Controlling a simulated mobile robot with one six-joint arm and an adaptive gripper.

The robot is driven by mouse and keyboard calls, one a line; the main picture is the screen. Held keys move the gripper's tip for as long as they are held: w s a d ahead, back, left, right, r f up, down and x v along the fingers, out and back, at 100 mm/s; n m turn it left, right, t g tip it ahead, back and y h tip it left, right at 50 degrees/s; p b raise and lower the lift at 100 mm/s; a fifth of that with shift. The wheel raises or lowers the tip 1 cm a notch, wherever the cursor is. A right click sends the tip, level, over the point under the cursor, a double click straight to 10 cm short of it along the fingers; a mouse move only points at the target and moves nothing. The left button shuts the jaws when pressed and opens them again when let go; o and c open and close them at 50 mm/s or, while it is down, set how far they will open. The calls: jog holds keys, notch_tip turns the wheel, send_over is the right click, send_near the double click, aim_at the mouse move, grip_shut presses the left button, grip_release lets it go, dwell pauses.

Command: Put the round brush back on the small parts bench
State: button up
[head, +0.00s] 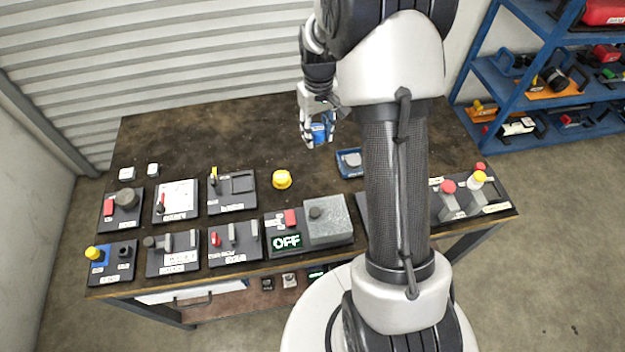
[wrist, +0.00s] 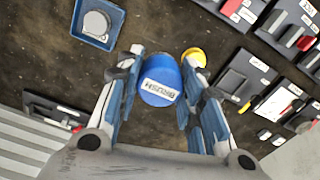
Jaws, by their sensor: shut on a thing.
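The round brush (wrist: 160,82) is a blue round piece with a white label reading "BRUSH". My gripper (wrist: 152,95) is shut on it, with a finger on each side in the wrist view. In the head view my gripper (head: 318,138) holds the blue brush (head: 321,130) above the back middle of the dark bench top (head: 250,140). The brush's underside is hidden. I cannot tell how high it is above the surface.
A yellow round piece (head: 281,179) and a blue tray (head: 347,170) with a grey round piece stand on the bench. Several dark labelled fixtures (head: 178,201) fill its front and left. A blue shelf rack (head: 510,92) is at right. The back left bench top is clear.

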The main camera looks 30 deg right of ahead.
aim_at(317, 181)
notch_tip(317, 181, down, 20)
jog(key=b, duration=0.5)
jog(key=shift+d+r, duration=0.1)
jog(key=shift+r, duration=0.15)
jog(key=shift+f+b, duration=0.1)
jog(key=shift+b, duration=0.2)
jog(key=o, duration=0.5)
jog(key=shift+f, duration=0.1)
jog(key=o, duration=0.4)
jog(key=shift+o, duration=0.2)
